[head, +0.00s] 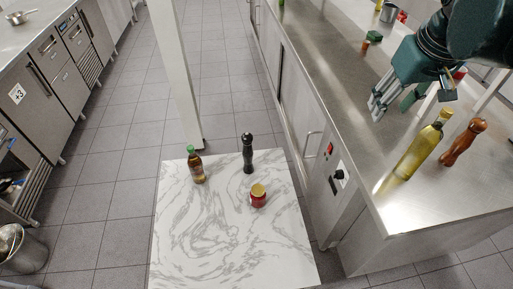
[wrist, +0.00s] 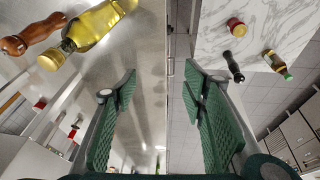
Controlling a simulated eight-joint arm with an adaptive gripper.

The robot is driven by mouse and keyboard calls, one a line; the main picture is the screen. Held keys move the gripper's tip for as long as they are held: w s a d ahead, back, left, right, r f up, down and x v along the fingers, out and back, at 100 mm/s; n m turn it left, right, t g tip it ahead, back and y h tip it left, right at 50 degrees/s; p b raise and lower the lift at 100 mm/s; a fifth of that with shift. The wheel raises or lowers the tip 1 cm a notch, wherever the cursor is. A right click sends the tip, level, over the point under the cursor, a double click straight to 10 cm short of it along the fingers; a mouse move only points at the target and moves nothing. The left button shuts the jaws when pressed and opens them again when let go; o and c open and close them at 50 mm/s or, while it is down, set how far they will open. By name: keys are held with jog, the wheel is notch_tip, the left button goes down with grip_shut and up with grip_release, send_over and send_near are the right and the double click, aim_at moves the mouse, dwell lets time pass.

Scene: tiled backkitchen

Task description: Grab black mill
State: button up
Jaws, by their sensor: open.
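The black mill (head: 248,154) stands upright on the white marble-topped table (head: 205,245), near its back edge, in the head view. It also shows in the wrist view (wrist: 234,68), beyond the right finger. My gripper (head: 391,108) is at the upper right of the head view, above the steel counter and apart from the mill. In the wrist view its green fingers (wrist: 160,105) are spread wide with nothing between them.
A bottle with a green cap (head: 196,165) stands left of the mill, and a red jar with a yellowish lid (head: 258,196) stands in front of it. An oil bottle (head: 423,146) and a brown wooden mill (head: 463,142) stand on the steel counter (head: 350,125). The table's front is clear.

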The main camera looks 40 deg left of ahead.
jog(key=w+a+n+g, duration=0.1)
jog(key=w+a+n, duration=0.2)
jog(key=a, duration=0.9)
jog(key=n+g+h+p, duration=0.1)
jog(key=n+g+h, duration=0.1)
jog(key=n, duration=0.4)
send_over(247, 145)
jog(key=w, duration=0.2)
notch_tip(247, 145, down, 10)
jog(key=r, duration=0.1)
jog(key=f, duration=1)
jog(key=a+f, duration=0.1)
jog(key=f, duration=1.9)
jog(key=shift+s+a+f, duration=0.15)
jog(key=shift+a+f, duration=0.05)
jog(key=shift+f, duration=0.45)
jog(key=shift+f, duration=1.3)
